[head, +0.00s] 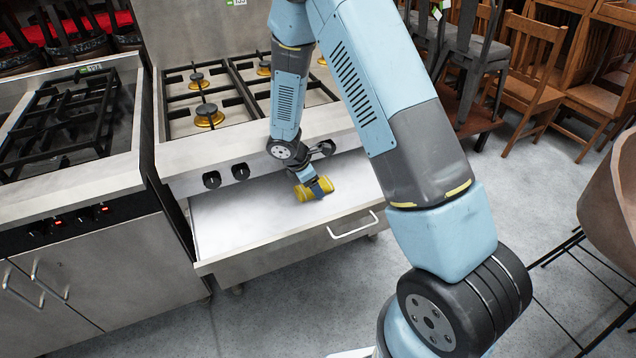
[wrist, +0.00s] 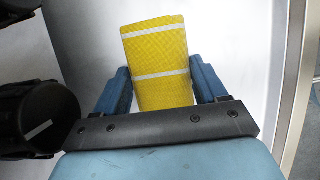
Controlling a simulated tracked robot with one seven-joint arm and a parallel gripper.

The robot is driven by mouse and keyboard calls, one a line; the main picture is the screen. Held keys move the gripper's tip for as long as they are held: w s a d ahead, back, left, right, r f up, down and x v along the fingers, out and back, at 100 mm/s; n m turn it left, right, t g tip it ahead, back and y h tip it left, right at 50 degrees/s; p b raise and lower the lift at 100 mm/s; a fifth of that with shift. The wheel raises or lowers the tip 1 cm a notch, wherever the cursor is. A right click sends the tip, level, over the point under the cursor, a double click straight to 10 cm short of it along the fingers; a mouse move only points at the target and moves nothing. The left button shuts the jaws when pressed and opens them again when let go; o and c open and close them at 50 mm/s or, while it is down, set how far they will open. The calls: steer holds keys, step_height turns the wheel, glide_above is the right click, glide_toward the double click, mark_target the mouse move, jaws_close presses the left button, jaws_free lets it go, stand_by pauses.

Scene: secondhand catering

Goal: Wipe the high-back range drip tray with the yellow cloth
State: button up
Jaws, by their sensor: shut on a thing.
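The high-back range (head: 262,140) stands in the middle of the head view, with its drip tray (head: 232,217) pulled out below the knobs. The tray has a pale flat floor and a handle (head: 353,226) on its front. My gripper (head: 314,189) is over the tray's right part, shut on the yellow cloth (head: 304,193). In the wrist view the cloth (wrist: 157,65) is a yellow block with white stripes between the two blue fingers, above the pale tray floor (wrist: 228,40). I cannot tell whether the cloth touches the floor.
Black knobs (head: 212,180) sit on the range front just above the tray. A second range (head: 70,130) stands close on the left. Wooden chairs (head: 528,85) are at the back right, a brown seat (head: 610,195) at the right edge. The floor before the tray is clear.

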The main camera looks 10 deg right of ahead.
mark_target(301, 190)
steer(key=shift+s+a, duration=0.2)
steer(key=shift+a, duration=0.5)
steer(key=shift+s+a, duration=0.2)
steer(key=shift+a, duration=0.5)
steer(key=shift+s+a, duration=0.2)
steer(key=shift+a, duration=0.5)
steer(key=shift+r, duration=0.1)
